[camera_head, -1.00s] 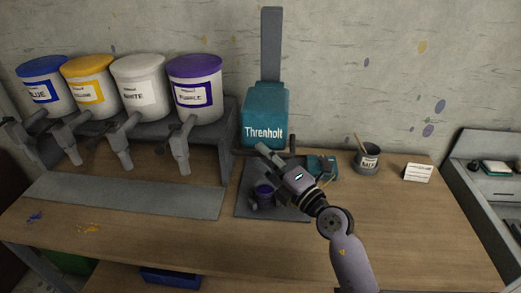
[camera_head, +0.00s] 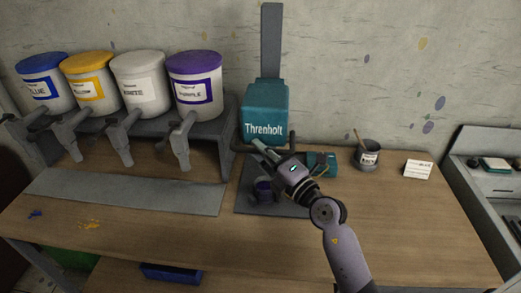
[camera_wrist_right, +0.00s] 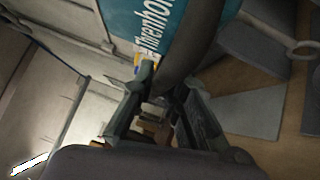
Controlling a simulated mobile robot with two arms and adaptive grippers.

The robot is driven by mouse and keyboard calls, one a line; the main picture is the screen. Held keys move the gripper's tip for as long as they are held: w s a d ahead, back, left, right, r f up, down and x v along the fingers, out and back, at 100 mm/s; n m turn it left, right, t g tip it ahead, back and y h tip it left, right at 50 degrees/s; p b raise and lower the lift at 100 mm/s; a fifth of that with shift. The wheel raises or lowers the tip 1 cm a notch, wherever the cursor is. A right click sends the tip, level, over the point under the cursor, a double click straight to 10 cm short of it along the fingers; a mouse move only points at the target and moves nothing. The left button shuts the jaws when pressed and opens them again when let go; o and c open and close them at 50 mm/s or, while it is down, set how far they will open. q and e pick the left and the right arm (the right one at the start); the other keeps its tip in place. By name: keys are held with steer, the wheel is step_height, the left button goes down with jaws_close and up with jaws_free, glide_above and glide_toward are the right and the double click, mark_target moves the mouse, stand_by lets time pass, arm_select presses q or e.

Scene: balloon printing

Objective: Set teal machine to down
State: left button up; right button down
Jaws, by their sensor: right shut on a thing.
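The teal machine (camera_head: 264,108) stands on the workbench against the wall, with "Threnholt" in white on its front and a grey column (camera_head: 271,40) rising behind it. Its lettering also shows in the wrist view (camera_wrist_right: 155,30). A dark handle (camera_head: 238,149) sticks out below the front of the machine. My right gripper (camera_head: 264,150) is at this handle, and in the wrist view its fingers (camera_wrist_right: 163,112) are shut around a dark curved bar (camera_wrist_right: 192,45). The gripper covers part of the handle. My left gripper is not in view.
A dark purple cup (camera_head: 263,189) stands on the grey base (camera_head: 246,202), partly behind my gripper. A teal part (camera_head: 325,164) is just right of the gripper. Several paint dispensers, the purple one (camera_head: 196,90) nearest, stand left. A grey pot (camera_head: 368,156) and white card (camera_head: 417,169) stand right.

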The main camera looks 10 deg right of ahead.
stand_by(0.6)
step_height(320, 180, down, 11)
steer(key=b, duration=0.6)
steer(key=shift+f, duration=0.15)
steer(key=c, duration=1.6)
jaws_free()
steer(key=v, duration=1.2)
